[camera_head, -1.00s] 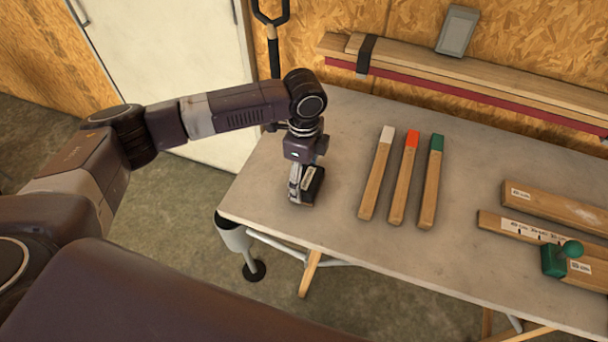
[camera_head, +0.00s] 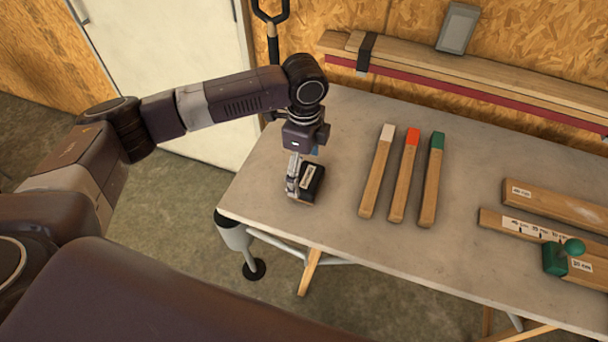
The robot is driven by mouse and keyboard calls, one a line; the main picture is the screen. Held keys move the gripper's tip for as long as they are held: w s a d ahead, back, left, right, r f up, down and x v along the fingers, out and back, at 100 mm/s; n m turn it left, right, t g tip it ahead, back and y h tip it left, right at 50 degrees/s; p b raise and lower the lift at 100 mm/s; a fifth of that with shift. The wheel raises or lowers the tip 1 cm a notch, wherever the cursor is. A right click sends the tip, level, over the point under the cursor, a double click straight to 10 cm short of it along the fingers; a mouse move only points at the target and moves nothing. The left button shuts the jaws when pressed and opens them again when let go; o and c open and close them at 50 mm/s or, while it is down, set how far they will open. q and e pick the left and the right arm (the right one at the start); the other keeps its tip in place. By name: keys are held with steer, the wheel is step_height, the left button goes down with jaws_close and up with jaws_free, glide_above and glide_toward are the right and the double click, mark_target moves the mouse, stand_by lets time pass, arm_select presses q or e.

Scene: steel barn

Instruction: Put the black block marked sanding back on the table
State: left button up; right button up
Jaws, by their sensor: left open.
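The black block (camera_head: 314,187) with a pale label sits on the grey table (camera_head: 330,225) near its left end. The label is too small to read. My left gripper (camera_head: 299,180) points down at the block from above, with a finger showing along the block's left side. The gripper is open, and its other finger is hidden or hard to make out. The block looks to be resting on the tabletop. My right gripper is not in view.
Three wooden sticks with white (camera_head: 377,172), orange (camera_head: 405,176) and green (camera_head: 432,180) ends lie right of the block. Labelled boards (camera_head: 555,205) and a green knobbed tool (camera_head: 554,260) lie at the right. Long planks (camera_head: 470,80) run along the back wall. Bare tabletop surrounds the block.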

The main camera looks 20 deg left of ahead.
mark_target(304, 176)
arm_select(q)
step_height(304, 176, up, 10)
steer(key=b, duration=0.1)
steer(key=shift+f, duration=0.15)
stand_by(0.5)
